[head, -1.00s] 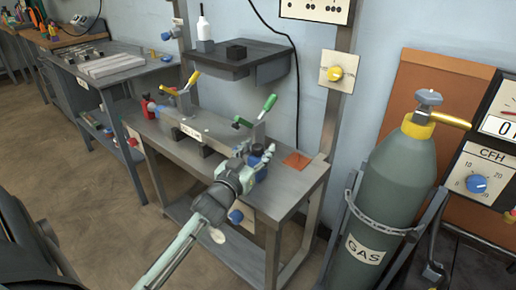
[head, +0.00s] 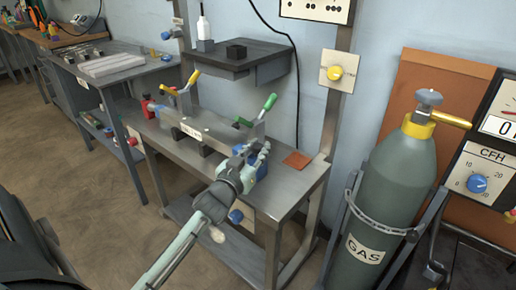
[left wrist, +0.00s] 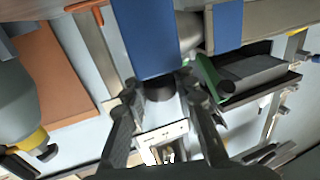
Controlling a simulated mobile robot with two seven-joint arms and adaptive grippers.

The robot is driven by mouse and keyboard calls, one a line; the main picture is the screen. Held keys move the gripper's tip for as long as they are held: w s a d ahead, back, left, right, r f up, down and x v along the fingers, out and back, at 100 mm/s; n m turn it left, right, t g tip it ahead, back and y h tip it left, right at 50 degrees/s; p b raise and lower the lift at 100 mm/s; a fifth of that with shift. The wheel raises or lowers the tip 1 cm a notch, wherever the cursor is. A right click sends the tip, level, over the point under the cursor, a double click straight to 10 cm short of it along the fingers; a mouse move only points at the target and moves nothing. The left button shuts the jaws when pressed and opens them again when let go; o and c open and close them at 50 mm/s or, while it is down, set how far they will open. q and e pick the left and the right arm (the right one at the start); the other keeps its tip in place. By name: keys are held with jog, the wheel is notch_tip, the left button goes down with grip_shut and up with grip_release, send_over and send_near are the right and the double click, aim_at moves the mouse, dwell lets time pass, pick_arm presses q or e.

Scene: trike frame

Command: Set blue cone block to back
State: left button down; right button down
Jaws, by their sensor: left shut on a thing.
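My left gripper (head: 257,155) is at the right end of the metal fixture bar (head: 208,130) on the steel table. It is shut on a blue block (head: 262,170), which the fingers partly cover in the head view. In the left wrist view the blue block (left wrist: 149,38) stands large past the fingertips (left wrist: 160,100), with a dark round end between them. A grey rounded part and a second blue face (left wrist: 228,24) show beside it. I cannot tell whether the block touches the fixture. My right gripper is not in view.
A green-handled clamp (head: 269,103) and a yellow-handled clamp (head: 193,80) stand on the fixture. A flat orange square (head: 297,159) lies on the table at right. A grey gas cylinder (head: 392,185) stands to the right. A dark shelf (head: 240,60) hangs above the table's back.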

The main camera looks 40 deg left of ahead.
pick_arm(q)
jog(key=shift+d, duration=0.15)
jog(key=d, duration=0.3)
jog(key=shift+s+d+f+p, duration=0.1)
jog(key=shift+s+d+p, duration=0.05)
jog(key=shift+d+p, duration=0.15)
jog(key=c, duration=1.2)
grip_release()
jog(key=s, duration=0.4)
jog(key=s+d, duration=0.1)
jog(key=s, duration=0.3)
jog(key=s+d, duration=0.1)
jog(key=s, duration=0.3)
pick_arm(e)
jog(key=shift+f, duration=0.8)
